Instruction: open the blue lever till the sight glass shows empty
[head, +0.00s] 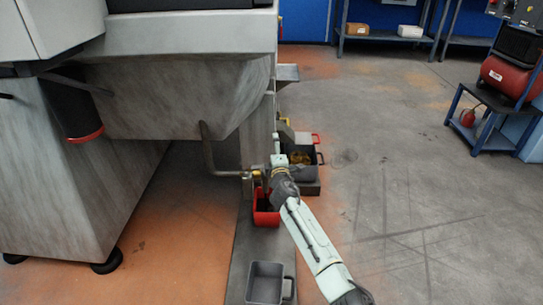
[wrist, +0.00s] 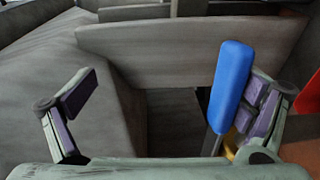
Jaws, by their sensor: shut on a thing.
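The blue lever (wrist: 232,85) stands upright in the wrist view, against the right finger of my gripper (wrist: 168,102). A bit of brass-coloured metal shows low by the lever's foot. In the head view my gripper (head: 277,172) is at the end of a bent pipe (head: 210,160) under the grey tank (head: 170,95). The lever is hidden there by my arm. I cannot make out a sight glass in either view.
A red bin (head: 262,216) stands below the pipe end, with a grey bin (head: 267,284) nearer. A dark bin with yellowish contents (head: 300,158) is just beyond my gripper. Floor to the right is open, up to a blue stand with a red compressor (head: 508,76).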

